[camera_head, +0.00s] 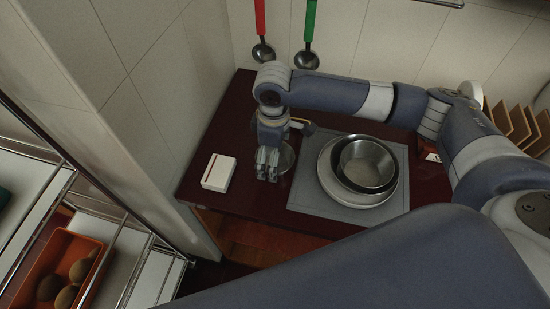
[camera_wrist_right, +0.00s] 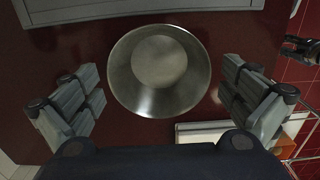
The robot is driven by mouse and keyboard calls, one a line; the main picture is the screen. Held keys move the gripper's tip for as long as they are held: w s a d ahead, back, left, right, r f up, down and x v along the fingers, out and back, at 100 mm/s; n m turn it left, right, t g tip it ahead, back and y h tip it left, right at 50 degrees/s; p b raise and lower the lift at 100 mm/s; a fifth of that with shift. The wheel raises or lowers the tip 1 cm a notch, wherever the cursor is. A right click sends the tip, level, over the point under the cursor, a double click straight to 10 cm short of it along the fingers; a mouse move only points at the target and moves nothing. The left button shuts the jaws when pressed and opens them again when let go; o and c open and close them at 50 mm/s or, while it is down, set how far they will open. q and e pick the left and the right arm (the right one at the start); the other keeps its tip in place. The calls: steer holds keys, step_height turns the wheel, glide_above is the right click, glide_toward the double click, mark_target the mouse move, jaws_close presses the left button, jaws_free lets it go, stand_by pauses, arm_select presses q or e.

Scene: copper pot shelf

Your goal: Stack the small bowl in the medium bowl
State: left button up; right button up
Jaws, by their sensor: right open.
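The small metal bowl (camera_head: 287,159) stands on the dark red counter, left of the grey mat, partly hidden by my right gripper in the head view. My right gripper (camera_head: 268,176) is directly above it, pointing down. In the right wrist view the small bowl (camera_wrist_right: 158,70) lies between the two spread fingers of the right gripper (camera_wrist_right: 160,103), apart from both, and looks empty. The medium bowl (camera_head: 367,163), also shiny metal, sits empty in a dark-sided bowl on a pale round dish on the mat.
A white box (camera_head: 218,173) lies left of the small bowl. The grey mat (camera_head: 305,195) holds the dish stack. Ladles (camera_head: 306,60) hang on the tiled wall behind. A rack with an orange tray (camera_head: 62,262) is at lower left. Wooden slats (camera_head: 515,125) stand at right.

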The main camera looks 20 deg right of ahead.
steer(key=shift+f, duration=0.85)
steer(key=c, duration=1.1)
steer(key=shift+o, duration=0.2)
